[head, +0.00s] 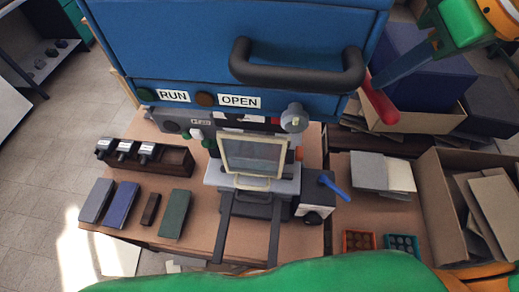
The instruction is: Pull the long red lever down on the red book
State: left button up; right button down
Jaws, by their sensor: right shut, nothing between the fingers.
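A long red lever (378,102) sticks out at the right side of the big blue press (200,45) and slants downward. My right gripper (382,84) comes in from the upper right. Its fingers look closed and empty, and their tips are at or very near the lever's upper part; I cannot tell if they touch. A light frame with a grey pane (255,154) stands under the press head. I do not make out a red book; whatever lies behind the frame is mostly hidden. My left gripper is not in view.
A black handle (297,72) juts from the press front, above the RUN and OPEN labels. Grey (97,200), blue (122,204), brown (150,209) and green (175,214) blocks or books lie on the left table. A blue lever (334,186) and cardboard boxes (448,200) are at right.

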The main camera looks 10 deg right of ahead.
jog(key=r, duration=0.4)
jog(key=shift+s, duration=0.3)
notch_tip(320, 180, up, 4)
jog(key=shift+f, duration=0.1)
